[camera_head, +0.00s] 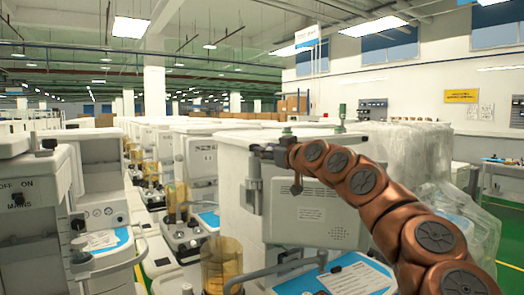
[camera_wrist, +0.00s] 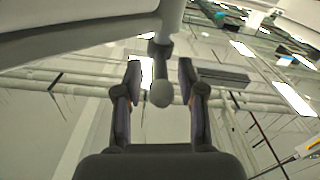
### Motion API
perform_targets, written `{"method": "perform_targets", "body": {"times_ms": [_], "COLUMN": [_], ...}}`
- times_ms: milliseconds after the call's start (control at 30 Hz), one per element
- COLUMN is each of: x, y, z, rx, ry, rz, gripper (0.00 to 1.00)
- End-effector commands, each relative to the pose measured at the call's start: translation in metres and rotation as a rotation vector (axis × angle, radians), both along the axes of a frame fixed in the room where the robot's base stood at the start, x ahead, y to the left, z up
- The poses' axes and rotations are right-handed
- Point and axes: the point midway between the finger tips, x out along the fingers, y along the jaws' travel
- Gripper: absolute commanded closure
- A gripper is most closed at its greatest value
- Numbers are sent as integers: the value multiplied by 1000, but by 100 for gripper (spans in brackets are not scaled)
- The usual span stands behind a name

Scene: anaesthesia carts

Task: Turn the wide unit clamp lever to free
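The wide unit (camera_head: 285,215) is a white box with a vented back panel, in the middle of the head view. A grey clamp (camera_head: 253,185) sits on its upper left edge. My gripper (camera_head: 265,152) is at the top of this clamp, at the end of my copper arm. In the wrist view my gripper (camera_wrist: 158,76) is open, one dark finger on each side of the lever's round grey knob (camera_wrist: 160,94). Narrow gaps show between knob and fingers. The knob hangs on a short stem from a pale bar. In the head view the gripper hides most of the lever.
A grey unit (camera_head: 30,205) with a black knob stands at the left. Rows of white units (camera_head: 195,155) fill the middle behind. A plastic-wrapped unit (camera_head: 405,155) is behind my arm. A yellow canister (camera_head: 222,262) and a blue tray (camera_head: 335,280) are low in front.

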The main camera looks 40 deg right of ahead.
Motion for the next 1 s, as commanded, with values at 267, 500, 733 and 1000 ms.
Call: {"method": "perform_targets", "body": {"times_ms": [267, 500, 733, 1000], "x": [-37, -68, -82, -84], "y": [6, 11, 15, 16], "z": [0, 0, -1, -1], "rx": [0, 1, -1, -1], "ry": [0, -2, 1, 1], "rz": [-2, -4, -1, 0], "gripper": [61, 61, 61, 61]}}
